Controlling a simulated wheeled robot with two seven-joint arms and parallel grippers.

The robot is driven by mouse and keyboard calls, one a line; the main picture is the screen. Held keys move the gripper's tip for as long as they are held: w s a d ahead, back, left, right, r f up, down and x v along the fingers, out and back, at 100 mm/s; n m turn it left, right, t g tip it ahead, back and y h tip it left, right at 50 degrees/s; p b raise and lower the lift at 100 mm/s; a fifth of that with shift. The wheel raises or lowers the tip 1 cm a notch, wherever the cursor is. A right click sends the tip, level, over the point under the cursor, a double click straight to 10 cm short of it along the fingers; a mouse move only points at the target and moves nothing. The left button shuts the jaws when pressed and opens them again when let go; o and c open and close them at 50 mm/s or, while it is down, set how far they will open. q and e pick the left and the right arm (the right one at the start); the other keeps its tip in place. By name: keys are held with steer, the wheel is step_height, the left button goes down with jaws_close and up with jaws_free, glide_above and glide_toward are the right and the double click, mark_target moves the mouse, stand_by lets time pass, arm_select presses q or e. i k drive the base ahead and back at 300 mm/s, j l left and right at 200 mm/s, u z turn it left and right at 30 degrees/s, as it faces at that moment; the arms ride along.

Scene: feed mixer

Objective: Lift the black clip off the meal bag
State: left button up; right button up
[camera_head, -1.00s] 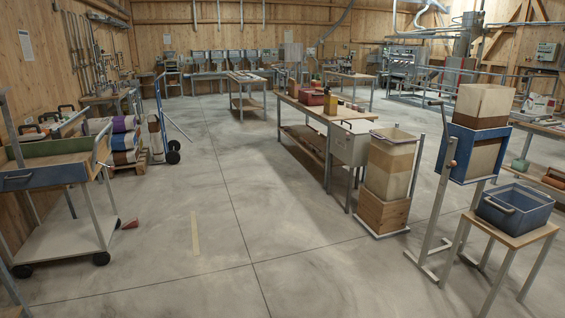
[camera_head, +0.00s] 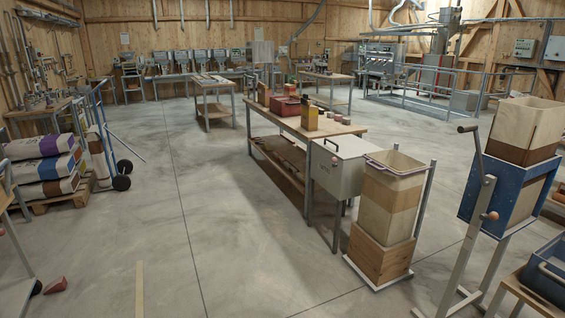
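I cannot make out a black clip in this view. Several filled bags lie stacked on a low pallet at the left. I cannot tell whether one of these is the meal bag. Neither of my grippers is in view.
A long workbench (camera_head: 335,129) in the middle bears a red bin (camera_head: 285,107) and a yellow container (camera_head: 309,119). A tall layered bin (camera_head: 388,196), a blue crank stand (camera_head: 507,190) and a blue tub (camera_head: 545,275) stand at the right. The floor at left-centre is mostly clear.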

mark_target(305, 97)
steer(key=i, duration=2.05)
